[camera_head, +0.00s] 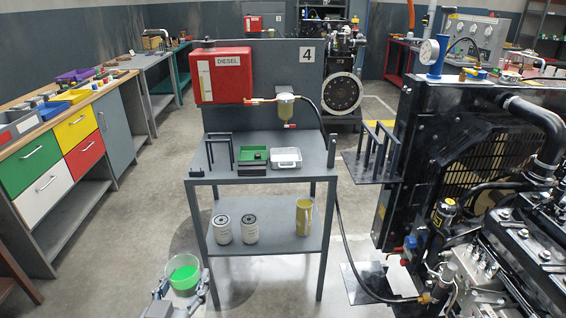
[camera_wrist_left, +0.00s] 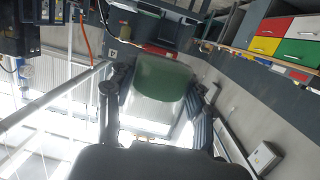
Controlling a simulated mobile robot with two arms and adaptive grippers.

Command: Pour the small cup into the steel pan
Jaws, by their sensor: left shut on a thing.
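A small clear cup (camera_head: 184,276) with bright green contents is at the bottom of the head view, held upright in my left gripper (camera_head: 183,292). In the left wrist view the cup (camera_wrist_left: 155,108) with its green contents (camera_wrist_left: 161,78) sits between the two dark fingers of the gripper (camera_wrist_left: 158,112). A pale, shallow rectangular pan (camera_head: 286,158) stands on the top of the grey table, well beyond and to the right of the cup. I cannot tell its metal for sure. My right gripper is not in view.
The grey table (camera_head: 226,176) also bears a green box (camera_head: 253,157) and a dark frame (camera_head: 219,150). Filters (camera_head: 222,229) stand on its lower shelf. A filter bowl (camera_head: 284,108) hangs above the pan. A big engine (camera_head: 480,190) fills the right; floor at left is clear.

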